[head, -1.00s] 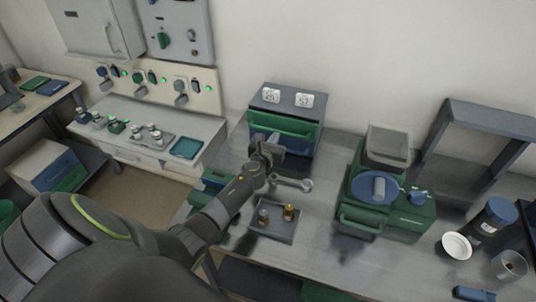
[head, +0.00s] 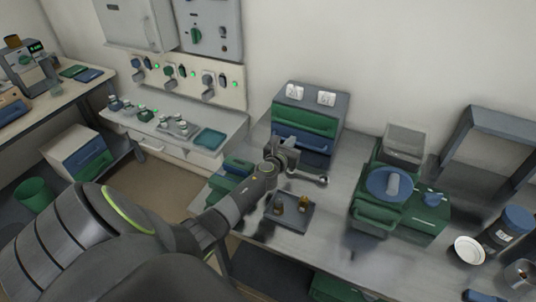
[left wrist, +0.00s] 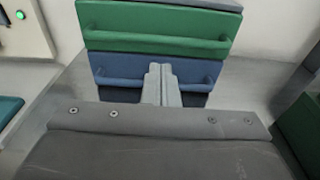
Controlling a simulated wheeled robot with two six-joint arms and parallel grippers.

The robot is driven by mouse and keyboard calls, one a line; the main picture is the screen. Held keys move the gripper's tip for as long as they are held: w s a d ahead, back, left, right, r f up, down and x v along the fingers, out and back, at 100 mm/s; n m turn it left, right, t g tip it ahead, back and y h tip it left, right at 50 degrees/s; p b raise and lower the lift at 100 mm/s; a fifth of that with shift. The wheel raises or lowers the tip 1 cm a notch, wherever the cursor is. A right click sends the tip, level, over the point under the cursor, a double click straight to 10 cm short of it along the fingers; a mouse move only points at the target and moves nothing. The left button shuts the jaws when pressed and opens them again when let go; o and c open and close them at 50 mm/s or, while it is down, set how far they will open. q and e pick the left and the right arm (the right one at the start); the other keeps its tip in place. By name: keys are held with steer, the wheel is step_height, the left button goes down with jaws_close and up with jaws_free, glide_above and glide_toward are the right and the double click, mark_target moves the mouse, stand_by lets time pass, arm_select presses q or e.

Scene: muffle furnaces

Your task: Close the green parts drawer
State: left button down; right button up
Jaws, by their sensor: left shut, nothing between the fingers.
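The green parts drawer (head: 304,122) is the upper drawer of a grey cabinet (head: 325,99) at the back of the bench. In the left wrist view its front (left wrist: 155,22) looks about in line with the blue drawer (left wrist: 120,66) below it, with no clear gap. My left gripper (head: 283,155) is shut and empty, in front of the cabinet and below the green drawer. In the left wrist view its fingertips (left wrist: 161,72) overlap the blue drawer's front; I cannot tell whether they touch it. My right gripper is out of view.
Green equipment with a blue round top (head: 390,185) stands to the right. A grey rack (head: 500,125) stands farther right.

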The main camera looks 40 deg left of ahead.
arm_select(q)
steer(key=p+v, duration=0.3)
steer(key=v, duration=1.5)
steer(key=shift+s, duration=0.35)
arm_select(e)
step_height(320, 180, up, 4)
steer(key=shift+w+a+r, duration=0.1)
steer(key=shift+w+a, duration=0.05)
arm_select(q)
steer(key=shift+f, duration=0.1)
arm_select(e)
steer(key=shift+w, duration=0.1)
